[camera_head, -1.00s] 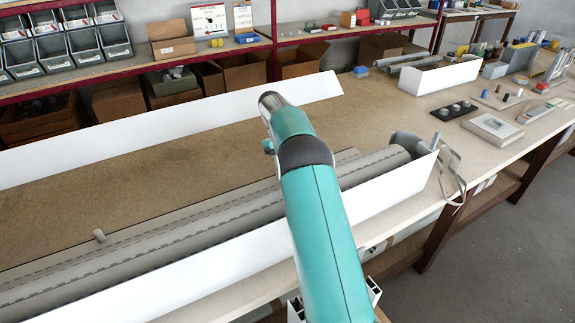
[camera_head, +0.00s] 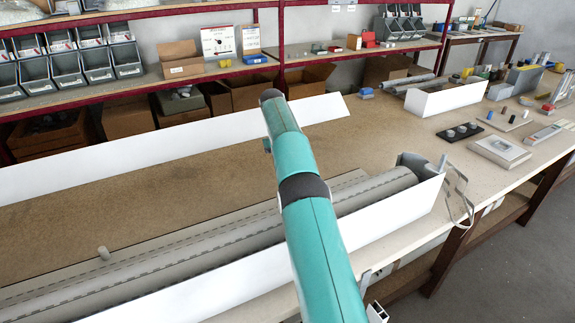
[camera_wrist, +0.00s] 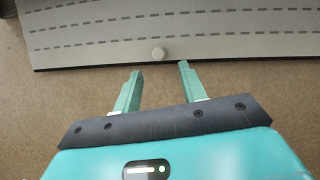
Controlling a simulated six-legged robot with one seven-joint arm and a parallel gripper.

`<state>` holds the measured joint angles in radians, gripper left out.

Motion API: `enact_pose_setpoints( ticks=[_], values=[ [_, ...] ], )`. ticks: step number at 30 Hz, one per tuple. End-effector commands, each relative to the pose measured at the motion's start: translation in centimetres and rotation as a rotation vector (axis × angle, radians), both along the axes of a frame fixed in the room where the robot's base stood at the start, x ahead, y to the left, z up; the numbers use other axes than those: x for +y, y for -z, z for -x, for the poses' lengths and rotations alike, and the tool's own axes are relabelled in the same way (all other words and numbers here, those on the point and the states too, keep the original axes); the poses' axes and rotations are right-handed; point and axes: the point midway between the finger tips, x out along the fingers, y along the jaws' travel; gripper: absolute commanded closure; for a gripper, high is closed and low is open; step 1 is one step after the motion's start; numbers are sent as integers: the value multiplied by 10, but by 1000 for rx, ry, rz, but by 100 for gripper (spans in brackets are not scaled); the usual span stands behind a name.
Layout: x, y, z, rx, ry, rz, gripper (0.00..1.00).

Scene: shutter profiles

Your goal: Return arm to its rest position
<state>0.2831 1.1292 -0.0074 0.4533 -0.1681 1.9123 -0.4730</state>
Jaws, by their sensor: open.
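My gripper (camera_wrist: 158,74) shows in the wrist view with its two teal fingers spread apart and nothing between them. In the head view my teal arm reaches over the bench from the bottom and hides the gripper itself.
A white front board (camera_head: 230,285) and a white back board (camera_head: 180,145) border the brown work surface (camera_head: 150,195). A white box with grey rolls (camera_head: 445,97) and small parts stand to the right. Shelves with grey bins (camera_head: 82,65) and cardboard boxes (camera_head: 127,112) line the back.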

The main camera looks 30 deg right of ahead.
Motion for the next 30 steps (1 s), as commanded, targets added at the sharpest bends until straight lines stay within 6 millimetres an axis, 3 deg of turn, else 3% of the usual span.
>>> enact_pose_setpoints(
  ticks=[19,23,30],
  values=[
    [2,-6,-1,-6,0,2,58],
    [11,-28,1,-38,-2,10,58],
    [44,-94,18,-155,0,31,58]
  ],
)
